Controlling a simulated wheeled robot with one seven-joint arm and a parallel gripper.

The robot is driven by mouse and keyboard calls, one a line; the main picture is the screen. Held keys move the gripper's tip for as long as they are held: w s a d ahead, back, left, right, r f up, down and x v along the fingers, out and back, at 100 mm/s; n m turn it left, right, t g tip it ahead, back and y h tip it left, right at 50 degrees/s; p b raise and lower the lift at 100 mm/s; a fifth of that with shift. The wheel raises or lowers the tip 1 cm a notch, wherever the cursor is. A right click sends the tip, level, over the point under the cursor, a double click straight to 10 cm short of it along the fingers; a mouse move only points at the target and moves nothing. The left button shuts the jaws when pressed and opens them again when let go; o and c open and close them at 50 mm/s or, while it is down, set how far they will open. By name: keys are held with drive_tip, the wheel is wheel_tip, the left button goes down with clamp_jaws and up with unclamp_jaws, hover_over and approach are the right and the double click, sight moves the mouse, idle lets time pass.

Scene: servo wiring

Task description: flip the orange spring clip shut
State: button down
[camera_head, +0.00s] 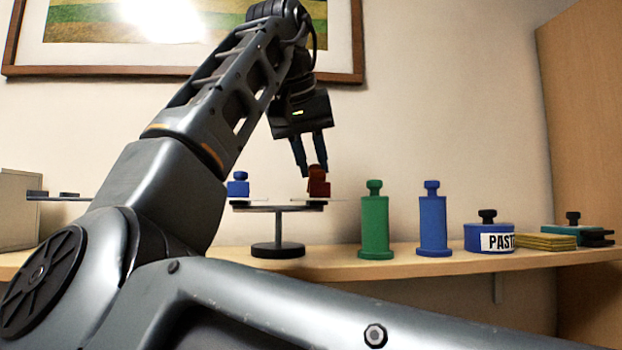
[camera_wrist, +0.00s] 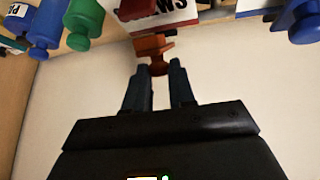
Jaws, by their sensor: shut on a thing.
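The black stand (camera_head: 278,250) has a round foot, a post and a flat top. Whether the clip is flipped up or shut cannot be told.
A blue piece (camera_head: 238,185) sits at the stand's left end. Right of the stand are a green bottle (camera_head: 375,222), a blue bottle (camera_head: 432,222), a labelled blue tin (camera_head: 480,238), a yellow stack (camera_head: 545,241) and a teal item (camera_head: 562,232). A wooden panel (camera_head: 585,140) stands at right.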

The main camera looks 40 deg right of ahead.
sight(316, 174)
drive_tip(key=t+h+b, duration=0.1)
drive_tip(key=s+f+t+h+b, duration=0.1)
drive_tip(key=b, duration=0.1)
drive_tip(key=s+a+t+b, duration=0.1)
drive_tip(key=shift+a+f+m+t+h+b, duration=0.1)
drive_tip(key=shift+f+m+t+h+b, duration=0.2)
drive_tip(key=shift+f+m+h+b, duration=0.1)
drive_tip(key=t+h+b, duration=0.1)
drive_tip(key=f+t+h+b, duration=0.1)
drive_tip(key=b, duration=0.1)
drive_tip(key=shift+s+a+m, duration=0.35)
drive_tip(key=shift+s+m, duration=0.05)
drive_tip(key=c, duration=0.9)
unclamp_jaws()
drive_tip(key=shift+r, duration=0.1)
drive_tip(key=shift+c, duration=0.2)
drive_tip(key=v, duration=0.8)
drive_tip(key=shift+b, duration=0.4)
drive_tip(key=shift+d, duration=0.1)
